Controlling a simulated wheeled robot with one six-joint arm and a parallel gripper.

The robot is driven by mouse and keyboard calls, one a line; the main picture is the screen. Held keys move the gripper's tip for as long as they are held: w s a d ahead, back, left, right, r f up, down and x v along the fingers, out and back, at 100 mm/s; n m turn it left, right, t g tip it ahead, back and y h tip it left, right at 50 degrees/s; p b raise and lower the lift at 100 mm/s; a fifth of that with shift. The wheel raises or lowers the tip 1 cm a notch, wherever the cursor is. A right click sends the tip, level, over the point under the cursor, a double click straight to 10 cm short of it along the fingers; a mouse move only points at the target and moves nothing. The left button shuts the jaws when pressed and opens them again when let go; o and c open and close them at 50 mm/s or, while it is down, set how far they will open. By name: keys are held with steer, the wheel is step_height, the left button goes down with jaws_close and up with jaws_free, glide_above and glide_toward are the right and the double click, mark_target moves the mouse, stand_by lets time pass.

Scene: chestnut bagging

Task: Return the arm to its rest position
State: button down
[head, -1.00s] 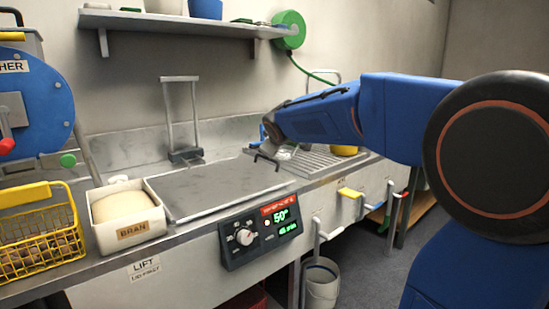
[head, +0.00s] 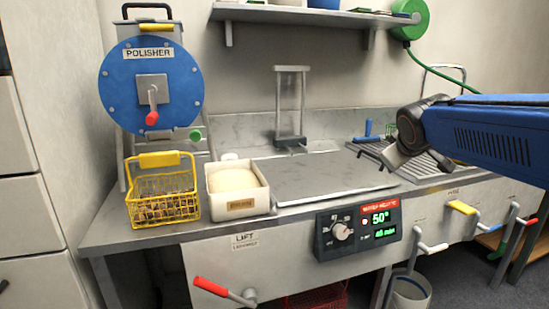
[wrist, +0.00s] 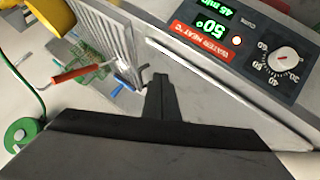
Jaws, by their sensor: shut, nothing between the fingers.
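My blue arm (head: 490,130) reaches in from the right edge of the head view, over the right end of the counter. Its grey and black wrist end (head: 408,145) hangs above the ribbed drainboard. In the wrist view my gripper (wrist: 159,82) shows as dark fingers close together at the middle. It is shut and empty, with the metal counter edge and heater panel (wrist: 240,40) beyond it. The fingers are hard to make out in the head view.
A yellow basket of chestnuts (head: 165,208), a bran box (head: 262,203) and a blue polisher (head: 150,85) stand at the left. A flat metal lid (head: 325,178) covers the middle. Coloured levers stick out along the counter front. A shelf (head: 310,14) hangs above.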

steer(key=s+a+f+m+g+y, duration=0.1)
steer(key=s+a+f, duration=0.1)
steer(key=s+f, duration=0.5)
steer(key=s+a+f+m+g+y, duration=0.1)
steer(key=s+a+f+m+g, duration=0.1)
steer(key=s+f, duration=0.5)
steer(key=s+a+f+m+g, duration=0.2)
steer(key=s+f, duration=0.5)
steer(key=s, duration=0.8)
steer(key=shift+s+y, duration=0.4)
